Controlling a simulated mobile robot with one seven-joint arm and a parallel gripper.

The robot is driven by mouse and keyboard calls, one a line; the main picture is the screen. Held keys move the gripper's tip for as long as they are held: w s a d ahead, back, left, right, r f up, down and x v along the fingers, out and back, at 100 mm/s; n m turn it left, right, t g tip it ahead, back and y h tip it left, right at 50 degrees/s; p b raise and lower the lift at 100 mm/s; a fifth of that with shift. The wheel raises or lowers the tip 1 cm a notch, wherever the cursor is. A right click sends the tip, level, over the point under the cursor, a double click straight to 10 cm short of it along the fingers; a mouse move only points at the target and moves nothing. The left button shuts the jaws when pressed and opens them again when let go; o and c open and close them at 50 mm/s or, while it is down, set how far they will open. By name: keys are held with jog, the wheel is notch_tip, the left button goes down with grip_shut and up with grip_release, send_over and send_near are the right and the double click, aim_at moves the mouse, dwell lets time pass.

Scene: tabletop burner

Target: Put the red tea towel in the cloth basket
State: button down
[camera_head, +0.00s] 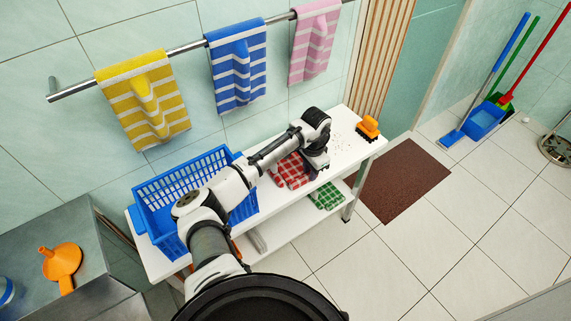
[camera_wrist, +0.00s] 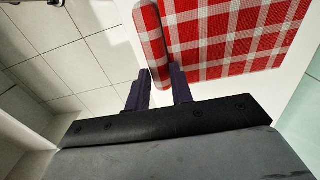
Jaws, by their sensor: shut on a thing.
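The red tea towel (camera_head: 291,171) is red and white checked and lies folded on the white bench, partly hidden behind my arm in the head view. In the wrist view the towel (camera_wrist: 235,35) fills the upper right, and one folded edge of it sits between my two dark fingers. My gripper (camera_wrist: 157,88) is shut on that edge. In the head view my gripper is at the towel's right side, its fingers hidden by the wrist. The cloth basket (camera_head: 190,180) is a blue open crate at the left end of the bench, partly covered by my arm.
The white bench (camera_head: 343,137) carries an orange brush (camera_head: 368,127) at its right end. A green checked cloth (camera_head: 326,196) lies on the lower shelf. Yellow, blue and pink striped towels hang on the rail (camera_head: 190,47) above. Clear floor lies in front, with a brown mat (camera_head: 402,176).

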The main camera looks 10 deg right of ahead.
jog(key=shift+r+p, duration=1.5)
jog(key=shift+r, duration=0.25)
jog(key=shift+d, duration=0.1)
dwell(0.6)
